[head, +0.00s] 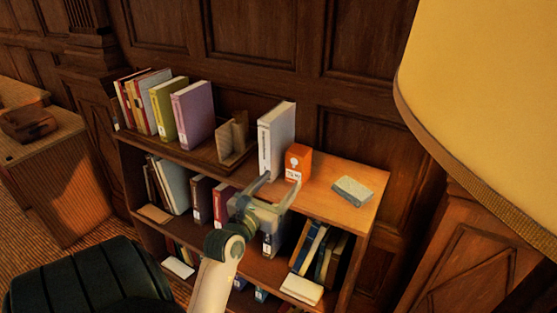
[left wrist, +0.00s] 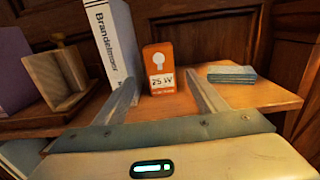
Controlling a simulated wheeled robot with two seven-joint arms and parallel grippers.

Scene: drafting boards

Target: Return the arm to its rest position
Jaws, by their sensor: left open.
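My left gripper (head: 277,188) is open in front of the top of the bookcase. In the left wrist view its two fingers (left wrist: 165,92) are spread apart with nothing held between them. An orange bulb box (head: 298,162) marked 25 W stands upright on the top shelf, beyond the fingertips; it also shows in the left wrist view (left wrist: 159,70). A white book (head: 276,139) stands upright just left of the box, its spine reading "Brandelmser" or similar in the left wrist view (left wrist: 106,38). My right gripper is not in view.
A grey-blue block (head: 353,190) lies on the right of the bookcase top (head: 330,209). A wooden bookend (head: 232,137) and several upright books (head: 193,114) stand to the left. A large yellow lampshade (head: 485,90) fills the upper right. A dark green rounded seat (head: 90,280) is at lower left.

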